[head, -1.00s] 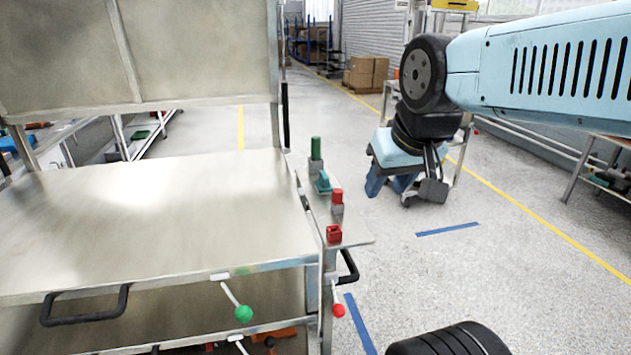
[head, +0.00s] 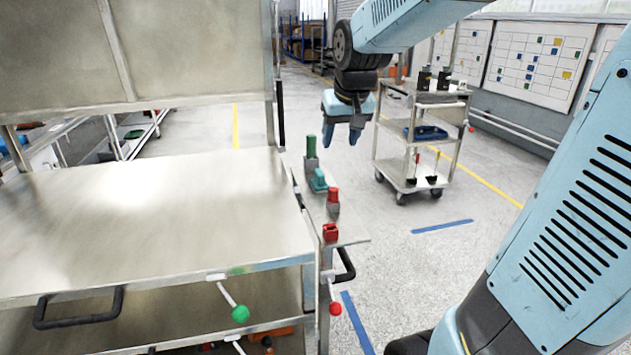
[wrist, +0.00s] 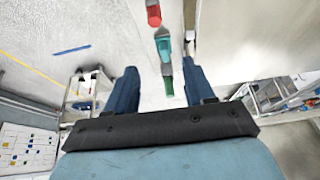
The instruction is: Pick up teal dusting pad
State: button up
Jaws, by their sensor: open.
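The teal dusting pad (head: 318,180) sits on the narrow side shelf (head: 345,229) of the metal cart, between a green-topped piece (head: 311,147) and a red-topped piece (head: 333,201). It also shows in the wrist view (wrist: 163,47), above the gap between the fingers. My gripper (head: 341,137) is open and empty, fingers pointing down, behind and to the right of the pad in the head view. In the wrist view my gripper's fingers (wrist: 160,72) are wide apart, with the green piece between them in the picture. Nothing touches the pad.
A red block (head: 330,232) stands at the shelf's near end. The cart's wide steel top (head: 150,215) is bare, with an upright panel (head: 180,50) behind. A second cart (head: 425,98) with dark items stands at the back right. Open floor lies right of the shelf.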

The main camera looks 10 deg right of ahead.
send_near(320, 172)
jog(key=shift+g, duration=0.3)
jog(key=x, duration=0.2)
jog(key=w+x, duration=0.1)
jog(key=x, duration=0.2)
jog(key=shift+a+r, duration=0.2)
jog(key=shift+s+d+x, duration=0.1)
jog(key=shift+x, duration=1.3)
jog(key=shift+s+d+x, duration=0.1)
jog(key=shift+x, duration=1.3)
jog(key=c, duration=0.7)
